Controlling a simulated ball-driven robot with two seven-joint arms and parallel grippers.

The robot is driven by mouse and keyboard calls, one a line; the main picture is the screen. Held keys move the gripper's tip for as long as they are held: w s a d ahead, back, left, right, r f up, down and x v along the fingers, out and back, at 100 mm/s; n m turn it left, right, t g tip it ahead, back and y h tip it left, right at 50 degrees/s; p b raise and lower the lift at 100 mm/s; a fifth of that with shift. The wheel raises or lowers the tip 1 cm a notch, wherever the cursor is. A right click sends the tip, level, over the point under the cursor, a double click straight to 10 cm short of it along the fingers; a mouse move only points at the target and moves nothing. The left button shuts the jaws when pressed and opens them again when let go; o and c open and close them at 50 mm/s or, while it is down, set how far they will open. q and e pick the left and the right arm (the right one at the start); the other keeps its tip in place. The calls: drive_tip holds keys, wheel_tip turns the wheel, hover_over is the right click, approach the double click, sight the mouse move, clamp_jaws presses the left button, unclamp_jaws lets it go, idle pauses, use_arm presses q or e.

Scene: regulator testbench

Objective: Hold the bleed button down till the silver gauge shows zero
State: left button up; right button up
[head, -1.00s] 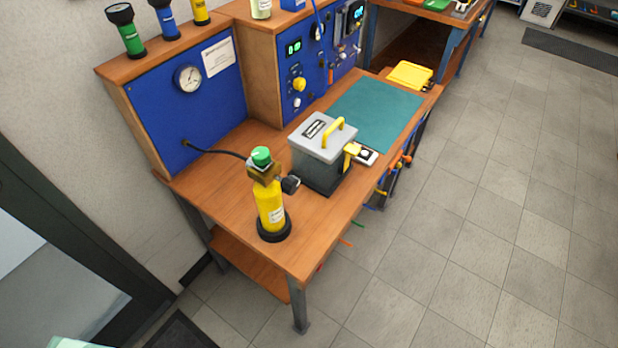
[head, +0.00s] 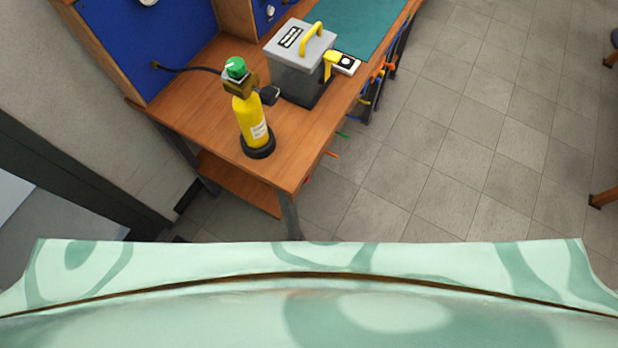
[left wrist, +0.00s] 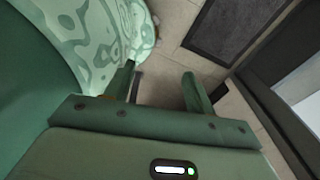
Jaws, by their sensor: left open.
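In the head view, a round pale gauge (head: 148,2) on the blue panel (head: 150,45) is cut by the top edge, so its needle is hidden. A yellow cylinder (head: 249,120) stands upright on the wooden bench, with a brass block (head: 240,85), a green knob (head: 235,67) and a dark round side part (head: 269,95) on top. I cannot make out which part is the bleed button. My left gripper (left wrist: 161,86) is open and empty in the left wrist view, above the floor and away from the bench. My right gripper is not in view.
A grey box (head: 290,55) with a yellow handle stands behind the cylinder, beside a small white unit (head: 346,64). A black hose (head: 190,69) runs from the panel. The bench's front corner (head: 285,175) is bare.

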use_arm(q)
clamp_jaws()
idle(1.5)
